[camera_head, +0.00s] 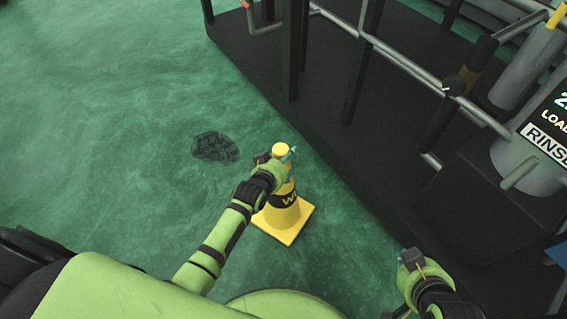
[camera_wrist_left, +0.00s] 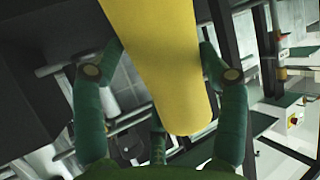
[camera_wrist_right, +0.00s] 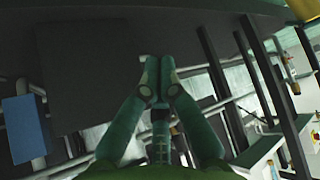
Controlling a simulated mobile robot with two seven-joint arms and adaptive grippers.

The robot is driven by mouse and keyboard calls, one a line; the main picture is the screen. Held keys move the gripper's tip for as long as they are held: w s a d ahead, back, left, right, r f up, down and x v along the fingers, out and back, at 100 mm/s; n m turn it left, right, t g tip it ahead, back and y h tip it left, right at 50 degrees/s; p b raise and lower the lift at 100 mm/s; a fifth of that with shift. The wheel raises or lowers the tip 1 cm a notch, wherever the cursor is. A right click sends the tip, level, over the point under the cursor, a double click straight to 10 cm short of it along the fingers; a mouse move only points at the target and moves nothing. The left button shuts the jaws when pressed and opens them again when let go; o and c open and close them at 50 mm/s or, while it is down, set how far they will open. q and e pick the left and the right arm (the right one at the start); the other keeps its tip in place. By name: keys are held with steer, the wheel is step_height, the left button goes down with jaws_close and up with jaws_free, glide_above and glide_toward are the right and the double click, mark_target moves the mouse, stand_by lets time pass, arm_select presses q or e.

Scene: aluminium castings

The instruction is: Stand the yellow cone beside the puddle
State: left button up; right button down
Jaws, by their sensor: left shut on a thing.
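The yellow cone (camera_head: 284,215) has a square yellow base and a dark band with lettering. It looks upright, its base at or close above the green floor; I cannot tell if it touches. My left gripper (camera_head: 278,160) is shut on the cone's upper part. In the left wrist view the cone (camera_wrist_left: 165,60) passes between the two fingers (camera_wrist_left: 162,62). The puddle (camera_head: 215,147) is a dark patch on the floor, left of and beyond the cone, with bare floor between. My right gripper (camera_head: 411,258) is at the lower right. In the right wrist view its fingertips (camera_wrist_right: 158,72) are together and empty.
A dark platform (camera_head: 330,130) with posts and grey rails runs along the right, close to the cone. A machine with a rinse sign (camera_head: 548,145) stands at the far right. The floor (camera_head: 110,110) on the left is clear.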

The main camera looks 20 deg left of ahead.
arm_select(q)
steer(key=shift+f, duration=0.2)
arm_select(e)
steer(key=w+r+t, duration=0.1)
steer(key=w+a+r+t, duration=0.1)
steer(key=w+a+r, duration=0.1)
steer(key=shift+w+r+t+y, duration=0.2)
steer(key=shift+w+t+y, duration=0.2)
arm_select(q)
steer(key=shift+f+b, duration=0.1)
steer(key=shift+b, duration=0.2)
steer(key=o, duration=1.7)
steer(key=shift+f, duration=0.15)
arm_select(e)
steer(key=shift+r, duration=0.1)
